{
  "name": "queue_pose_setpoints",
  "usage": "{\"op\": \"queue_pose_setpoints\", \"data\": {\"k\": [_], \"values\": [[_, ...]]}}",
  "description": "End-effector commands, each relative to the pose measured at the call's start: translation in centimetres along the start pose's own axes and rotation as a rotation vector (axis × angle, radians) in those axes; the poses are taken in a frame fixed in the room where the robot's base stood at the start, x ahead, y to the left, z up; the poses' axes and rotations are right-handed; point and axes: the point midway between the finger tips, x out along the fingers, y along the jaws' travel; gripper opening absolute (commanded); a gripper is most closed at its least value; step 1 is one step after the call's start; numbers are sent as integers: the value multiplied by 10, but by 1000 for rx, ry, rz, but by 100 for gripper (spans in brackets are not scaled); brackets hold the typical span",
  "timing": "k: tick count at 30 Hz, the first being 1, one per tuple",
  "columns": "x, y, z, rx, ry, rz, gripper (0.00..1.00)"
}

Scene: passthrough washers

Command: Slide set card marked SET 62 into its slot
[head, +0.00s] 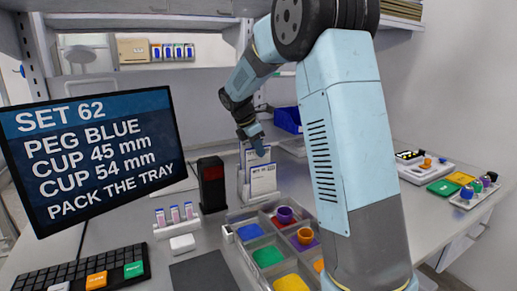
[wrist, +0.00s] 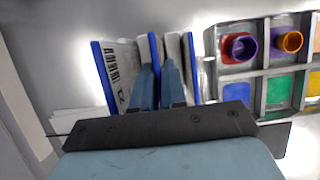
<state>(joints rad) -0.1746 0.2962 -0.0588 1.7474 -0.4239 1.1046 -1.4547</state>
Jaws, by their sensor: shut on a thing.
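My gripper (head: 257,146) reaches down to the white card rack (head: 243,190) near the middle of the desk. It is shut on a white set card (head: 253,157) at its top edge; the card stands upright, behind a front card (head: 263,180). The number on the held card is too small to read. In the wrist view, my gripper's fingers (wrist: 160,88) point down among upright cards with blue edges (wrist: 103,76). Whether the held card's lower end is seated in a slot is hidden.
A monitor (head: 90,150) shows SET 62, peg blue, cups 45 and 54 mm. A divided tray (head: 235,217) with coloured compartments and cups lies in front of the rack. A black-and-red box (head: 211,185) stands close left of the rack. A blue bin (head: 287,119) is behind.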

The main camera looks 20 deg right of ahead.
Motion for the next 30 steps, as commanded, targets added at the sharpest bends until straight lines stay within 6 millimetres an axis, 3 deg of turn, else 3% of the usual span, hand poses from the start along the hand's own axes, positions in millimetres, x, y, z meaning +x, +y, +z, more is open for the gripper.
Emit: {"op": "queue_pose_setpoints", "data": {"k": [28,29,30], "values": [[10,0,-4,0,0,0,0],[10,0,-4,0,0,0,14],[10,0,-4,0,0,0,18]]}}
